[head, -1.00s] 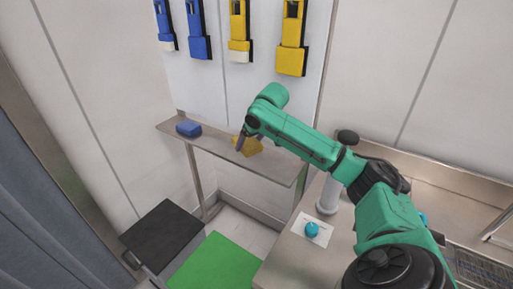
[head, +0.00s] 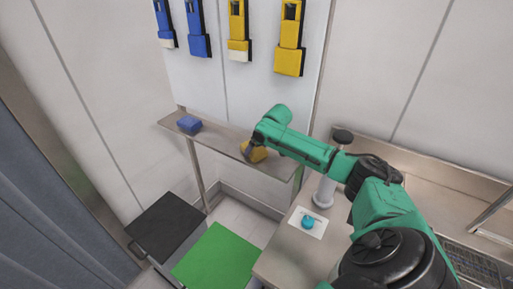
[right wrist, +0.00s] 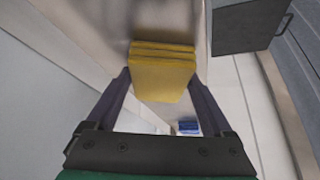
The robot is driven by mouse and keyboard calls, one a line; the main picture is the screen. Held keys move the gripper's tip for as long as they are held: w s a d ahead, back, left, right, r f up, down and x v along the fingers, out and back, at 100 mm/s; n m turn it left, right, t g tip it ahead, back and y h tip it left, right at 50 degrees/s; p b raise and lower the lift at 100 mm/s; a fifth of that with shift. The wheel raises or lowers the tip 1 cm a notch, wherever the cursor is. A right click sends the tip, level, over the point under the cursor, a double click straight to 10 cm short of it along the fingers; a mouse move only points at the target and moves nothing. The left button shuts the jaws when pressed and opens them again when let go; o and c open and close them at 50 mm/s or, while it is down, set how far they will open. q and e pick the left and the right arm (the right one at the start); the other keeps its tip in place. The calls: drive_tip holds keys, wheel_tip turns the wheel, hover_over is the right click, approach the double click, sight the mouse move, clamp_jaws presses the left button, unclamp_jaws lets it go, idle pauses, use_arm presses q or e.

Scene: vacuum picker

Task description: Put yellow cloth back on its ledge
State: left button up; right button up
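The yellow cloth (head: 257,155) is a folded, thick square stack at the right part of the narrow metal ledge (head: 222,144). My right gripper (head: 247,150) is at the cloth, its fingers partly hidden by my arm in the head view. In the right wrist view, the cloth (right wrist: 163,75) sits between the two fingers, which press close against its opposite sides. I cannot tell whether the cloth touches the ledge or is held just above it. My left gripper is out of view.
A blue cloth (head: 189,124) lies on the ledge's left part. Blue and yellow tools (head: 290,50) hang on the wall above. At right is a counter with a white cylinder (head: 324,190) and a teal knob-like object (head: 308,222). Black and green bins (head: 221,256) stand below.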

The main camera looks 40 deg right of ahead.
drive_tip(key=shift+o, duration=0.4)
drive_tip(key=shift+r, duration=0.2)
drive_tip(key=b+v, duration=0.2)
drive_tip(key=v, duration=1)
drive_tip(key=shift+f, duration=0.1)
